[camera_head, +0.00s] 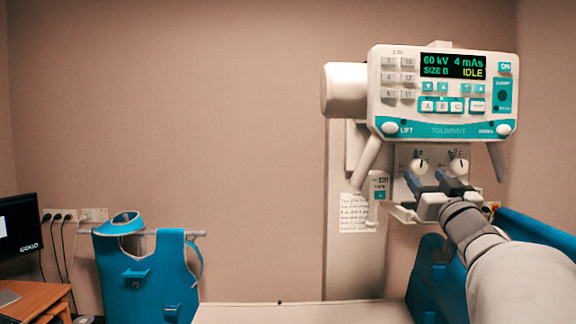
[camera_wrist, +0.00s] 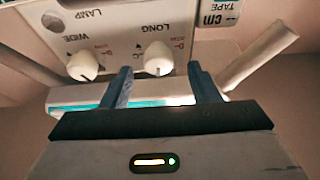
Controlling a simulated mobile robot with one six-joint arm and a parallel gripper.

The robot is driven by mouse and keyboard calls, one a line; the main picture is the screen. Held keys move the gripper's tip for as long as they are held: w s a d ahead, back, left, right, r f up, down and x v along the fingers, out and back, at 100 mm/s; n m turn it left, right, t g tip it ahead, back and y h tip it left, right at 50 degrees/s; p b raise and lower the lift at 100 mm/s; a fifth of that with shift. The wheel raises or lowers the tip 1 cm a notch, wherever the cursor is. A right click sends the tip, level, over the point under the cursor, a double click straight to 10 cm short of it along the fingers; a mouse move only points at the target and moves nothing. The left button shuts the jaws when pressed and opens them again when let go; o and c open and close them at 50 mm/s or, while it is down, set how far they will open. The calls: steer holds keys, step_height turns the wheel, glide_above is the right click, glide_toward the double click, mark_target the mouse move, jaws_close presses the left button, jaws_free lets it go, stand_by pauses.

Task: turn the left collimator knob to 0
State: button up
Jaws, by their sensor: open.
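The left collimator knob (camera_head: 418,165) is a white knob on the panel under the console. In the upside-down wrist view it is the LONG knob (camera_wrist: 158,58). A dark line shows on it in the head view, but I cannot read its setting. The right knob (camera_head: 458,166) is the WIDE knob (camera_wrist: 83,66) in the wrist view. My gripper (camera_head: 425,178) is open in front of the panel. In the wrist view its two blue-grey fingers (camera_wrist: 163,70) stand either side of the left knob. I cannot tell whether they touch it.
The console (camera_head: 442,95) above reads 60 kV, 4 mAs, SIZE B, IDLE. Slanted handles (camera_head: 367,163) flank the collimator, and a tape unit (camera_head: 379,187) is at its left. A table (camera_head: 300,313) lies below. A blue apron (camera_head: 150,270) hangs at the left.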

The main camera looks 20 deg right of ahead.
mark_target(420, 170)
steer(key=shift+p+x, duration=0.35)
steer(key=shift+x, duration=1.3)
steer(key=shift+d, duration=0.1)
steer(key=shift+c, duration=0.2)
steer(key=c, duration=0.9)
